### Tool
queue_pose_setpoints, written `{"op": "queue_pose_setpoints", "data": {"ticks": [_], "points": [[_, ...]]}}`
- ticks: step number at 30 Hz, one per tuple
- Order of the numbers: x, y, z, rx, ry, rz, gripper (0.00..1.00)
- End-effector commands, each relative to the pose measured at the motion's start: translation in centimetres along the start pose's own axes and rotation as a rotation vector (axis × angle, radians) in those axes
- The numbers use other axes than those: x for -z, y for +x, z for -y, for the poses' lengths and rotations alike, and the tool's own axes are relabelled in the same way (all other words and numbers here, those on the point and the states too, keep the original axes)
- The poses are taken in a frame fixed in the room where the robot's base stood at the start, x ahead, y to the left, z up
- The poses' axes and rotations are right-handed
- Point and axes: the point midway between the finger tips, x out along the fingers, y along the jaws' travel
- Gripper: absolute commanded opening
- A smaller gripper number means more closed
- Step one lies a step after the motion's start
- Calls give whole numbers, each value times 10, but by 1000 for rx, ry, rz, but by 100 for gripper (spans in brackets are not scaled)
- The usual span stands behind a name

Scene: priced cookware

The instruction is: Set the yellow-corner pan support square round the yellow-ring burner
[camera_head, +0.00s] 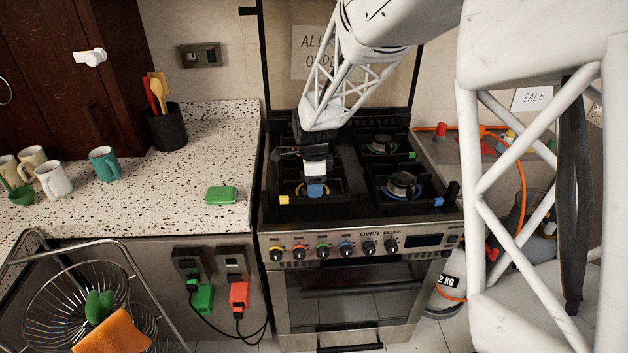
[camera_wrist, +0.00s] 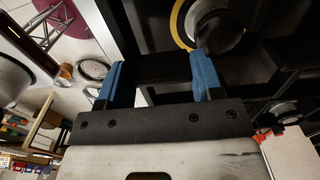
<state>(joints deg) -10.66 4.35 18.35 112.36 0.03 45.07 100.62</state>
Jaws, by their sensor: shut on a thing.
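The yellow-corner pan support (camera_head: 298,201) is a black frame at the front left of the hob. Its yellow corner (camera_head: 284,200) is at the front left. My gripper (camera_head: 316,187) is shut on one of its black bars, which also shows between the blue fingers in the wrist view (camera_wrist: 157,68). The yellow-ring burner (camera_head: 300,189) is partly hidden by my gripper in the head view. In the wrist view its yellow ring (camera_wrist: 176,27) lies beyond the held bar. The support appears around this burner; I cannot tell whether it rests fully on the hob.
At right, a blue-ring burner (camera_head: 403,186) and a green-ring burner (camera_head: 382,145) have supports with a blue corner (camera_head: 438,202) and a green corner (camera_head: 412,155). My arm hides the back left. The speckled counter (camera_head: 150,215) holds mugs and a green sponge (camera_head: 221,195).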

Motion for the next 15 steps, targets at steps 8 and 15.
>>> {"op": "queue_pose_setpoints", "data": {"ticks": [8,15], "points": [[0,10,0,0,0,0,12],[0,14,0,0,0,0,12]]}}
